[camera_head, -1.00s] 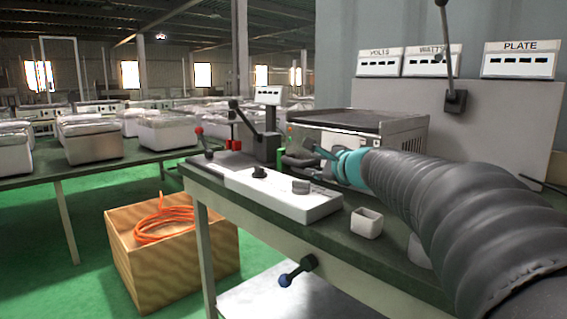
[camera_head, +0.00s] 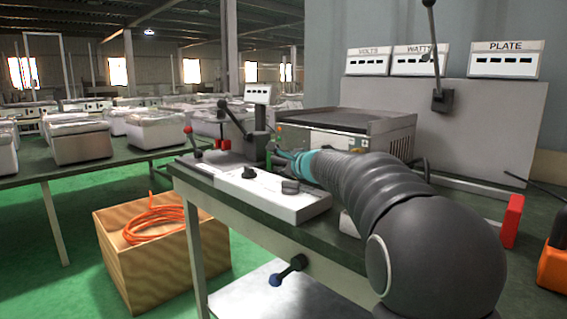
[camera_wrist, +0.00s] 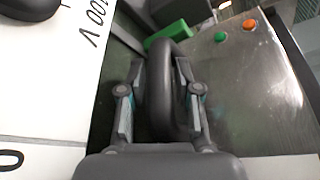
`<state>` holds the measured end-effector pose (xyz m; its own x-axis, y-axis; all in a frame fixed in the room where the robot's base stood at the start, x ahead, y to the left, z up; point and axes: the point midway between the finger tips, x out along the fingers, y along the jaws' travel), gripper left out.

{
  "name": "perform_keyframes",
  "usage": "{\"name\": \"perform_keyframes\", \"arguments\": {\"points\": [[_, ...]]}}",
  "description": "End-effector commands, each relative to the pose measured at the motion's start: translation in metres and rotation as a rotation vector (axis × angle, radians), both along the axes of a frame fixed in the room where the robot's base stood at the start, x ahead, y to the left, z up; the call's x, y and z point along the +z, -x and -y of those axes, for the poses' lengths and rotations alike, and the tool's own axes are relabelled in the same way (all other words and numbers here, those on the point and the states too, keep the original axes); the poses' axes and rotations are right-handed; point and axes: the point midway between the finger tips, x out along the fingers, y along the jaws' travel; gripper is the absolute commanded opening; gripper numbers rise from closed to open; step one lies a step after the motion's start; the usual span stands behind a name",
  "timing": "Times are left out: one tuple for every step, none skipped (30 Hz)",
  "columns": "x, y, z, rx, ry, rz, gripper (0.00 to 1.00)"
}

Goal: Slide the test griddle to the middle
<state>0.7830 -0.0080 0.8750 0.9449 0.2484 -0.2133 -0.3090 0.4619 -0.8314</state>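The test griddle (camera_head: 345,122) is a boxy appliance with a dark flat top, standing on the bench behind the white control panel. In the wrist view its metal front (camera_wrist: 255,95) carries a green and an orange button. A dark looped handle (camera_wrist: 161,85) stands in front of it. My gripper (camera_wrist: 160,66) has one finger on each side of this handle. A narrow gap shows on the left side; contact on the right cannot be told. In the head view my gripper (camera_head: 283,157) is small at the griddle's front, and my arm hides part of the bench.
The white control panel (camera_head: 262,195) with knobs lies close left of my gripper. A green part (camera_wrist: 168,35) is just beyond the handle. Levers (camera_head: 193,140) stand at the bench's left end. A red block (camera_head: 512,222) and an orange object (camera_head: 552,262) are at right.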

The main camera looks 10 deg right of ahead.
Motion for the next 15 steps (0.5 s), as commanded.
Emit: {"name": "perform_keyframes", "arguments": {"points": [[0.0002,-0.0018,-0.0008,0.001,0.0,0.0,0.33],[0.0,-0.0024,-0.001,0.001,0.0,0.0,0.33],[-0.0002,-0.0029,-0.0011,0.001,0.0,0.0,0.33],[-0.0004,-0.0031,-0.0012,0.001,0.0,0.0,0.33],[-0.0004,-0.0032,-0.0011,0.001,0.0,0.0,0.33],[-0.0005,-0.0032,-0.0012,0.001,0.0,0.0,0.33],[-0.0005,-0.0031,-0.0011,0.001,0.0,0.0,0.33],[-0.0005,-0.0031,-0.0011,0.001,0.0,0.0,0.33],[-0.0006,-0.003,-0.001,0.001,0.0,0.0,0.33],[-0.0005,-0.003,-0.0011,0.001,0.0,0.0,0.33],[-0.0006,-0.0029,-0.0009,0.001,0.0,0.0,0.25],[-0.0006,-0.0029,-0.0009,0.0,0.0,0.0,0.15],[-0.0006,-0.0029,-0.0009,0.0,0.0,0.0,0.08],[-0.0006,-0.0029,-0.0009,0.0,0.0,0.0,0.0],[-0.0006,-0.0028,-0.0008,0.0,0.0,0.0,0.0]]}}
